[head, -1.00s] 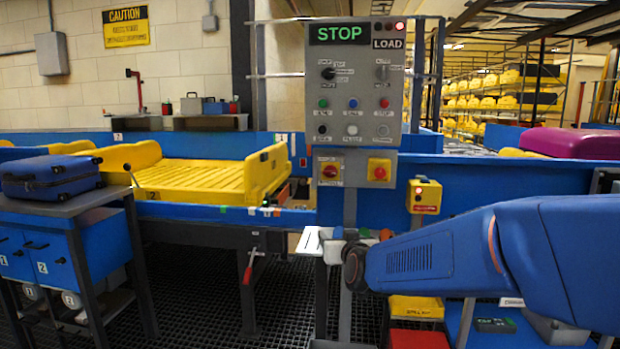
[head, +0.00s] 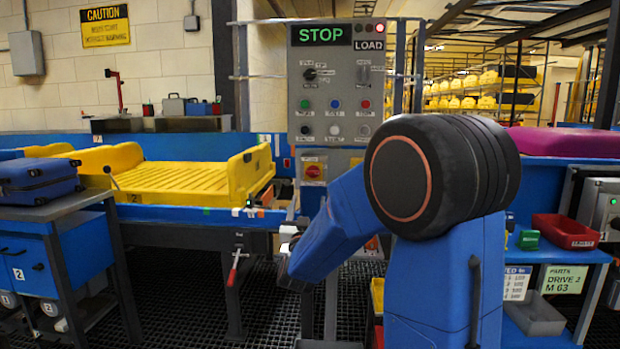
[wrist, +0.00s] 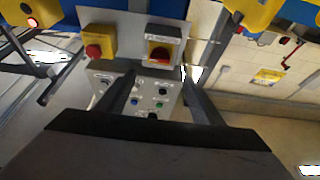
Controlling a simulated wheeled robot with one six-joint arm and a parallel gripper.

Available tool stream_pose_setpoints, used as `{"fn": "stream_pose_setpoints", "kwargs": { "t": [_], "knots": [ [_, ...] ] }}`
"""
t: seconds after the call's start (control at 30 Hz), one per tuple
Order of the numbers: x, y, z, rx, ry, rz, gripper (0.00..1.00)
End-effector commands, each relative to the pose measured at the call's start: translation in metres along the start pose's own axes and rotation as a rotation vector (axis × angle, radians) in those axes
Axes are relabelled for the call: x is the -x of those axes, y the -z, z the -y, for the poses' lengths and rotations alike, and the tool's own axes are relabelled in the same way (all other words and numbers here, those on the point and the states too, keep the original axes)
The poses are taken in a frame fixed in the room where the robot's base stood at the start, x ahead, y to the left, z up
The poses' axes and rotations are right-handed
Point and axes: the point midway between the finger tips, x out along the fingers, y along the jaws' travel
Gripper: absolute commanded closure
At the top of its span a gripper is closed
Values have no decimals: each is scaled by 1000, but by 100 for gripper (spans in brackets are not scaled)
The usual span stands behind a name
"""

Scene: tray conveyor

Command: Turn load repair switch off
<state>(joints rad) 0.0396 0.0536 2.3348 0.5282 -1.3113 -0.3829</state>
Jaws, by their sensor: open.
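The control panel (head: 335,100) with the lit STOP and LOAD signs stands upright at centre in the head view. It carries a black rotary knob (head: 310,74), a grey selector (head: 363,76) and several buttons. Labels are too small to read, so I cannot tell which is the load repair switch. In the wrist view the panel (wrist: 140,80) appears inverted, with the red rotary switch (wrist: 160,53) and a red mushroom button (wrist: 94,50). My gripper (wrist: 158,80) is open and empty, pointing towards the panel, apparently not touching it.
My arm covers the lower right of the panel in the head view. A yellow tray (head: 190,180) sits on the blue conveyor at left. A blue suitcase (head: 38,180) lies on a stand. A red bin (head: 566,231) is on the shelf at right.

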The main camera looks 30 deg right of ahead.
Motion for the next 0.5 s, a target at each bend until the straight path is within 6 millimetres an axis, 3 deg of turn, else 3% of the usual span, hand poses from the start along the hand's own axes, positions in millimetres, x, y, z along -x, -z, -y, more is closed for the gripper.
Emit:
{"fn": "stream_pose_setpoints", "kwargs": {
  "t": [0.5],
  "knots": [
    [-92,-1,0,0,-1,1,39]
  ]
}}
